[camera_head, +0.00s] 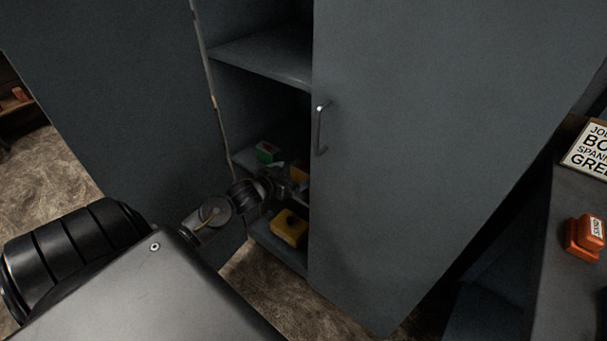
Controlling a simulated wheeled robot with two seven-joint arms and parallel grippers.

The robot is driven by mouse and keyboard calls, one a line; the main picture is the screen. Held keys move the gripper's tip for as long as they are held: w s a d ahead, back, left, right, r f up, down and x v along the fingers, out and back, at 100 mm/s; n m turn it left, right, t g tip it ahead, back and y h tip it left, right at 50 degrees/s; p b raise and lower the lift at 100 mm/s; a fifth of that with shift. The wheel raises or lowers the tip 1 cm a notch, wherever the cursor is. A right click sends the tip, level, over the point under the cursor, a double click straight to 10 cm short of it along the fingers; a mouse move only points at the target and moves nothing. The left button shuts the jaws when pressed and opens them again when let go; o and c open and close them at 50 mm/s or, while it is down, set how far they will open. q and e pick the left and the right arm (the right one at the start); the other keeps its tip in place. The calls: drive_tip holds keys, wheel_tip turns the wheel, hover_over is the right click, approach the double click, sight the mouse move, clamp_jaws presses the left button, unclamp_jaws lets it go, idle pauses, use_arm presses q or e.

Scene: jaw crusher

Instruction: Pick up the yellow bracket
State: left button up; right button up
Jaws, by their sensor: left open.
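A yellow block-like piece, which looks like the yellow bracket (289,229), sits on the lowest visible shelf of the grey cabinet. My left gripper (291,187) reaches into the cabinet opening, above the yellow piece and apart from it in the picture. The gripper is open, though its dark fingers are hard to make out in the shade. I see nothing held in it. The right gripper is not in view.
A green and white box (267,151) and an orange-brown item (299,172) sit on the shelf above. The cabinet's right door (420,150), with a handle (320,130), covers its right side. An orange object (585,237) and a sign (592,149) rest on a dark surface at right.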

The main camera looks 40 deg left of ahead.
sight(301, 168)
use_arm(q)
drive_tip(key=shift+w+a+f, duration=0.1)
drive_tip(key=shift+w, duration=0.35)
drive_tip(key=x, duration=0.3)
drive_tip(key=shift+w+a+f+b, duration=0.15)
drive_tip(key=shift+w+a+b, duration=0.05)
drive_tip(key=shift+w+b, duration=0.1)
drive_tip(key=shift+w+f, duration=0.1)
drive_tip(key=shift+w, duration=0.15)
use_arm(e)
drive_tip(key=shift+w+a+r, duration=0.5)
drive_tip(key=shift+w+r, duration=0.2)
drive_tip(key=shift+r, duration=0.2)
use_arm(q)
drive_tip(key=c, duration=1.5)
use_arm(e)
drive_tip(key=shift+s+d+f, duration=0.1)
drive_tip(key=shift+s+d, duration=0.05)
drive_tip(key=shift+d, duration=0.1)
use_arm(q)
drive_tip(key=shift+r, duration=0.25)
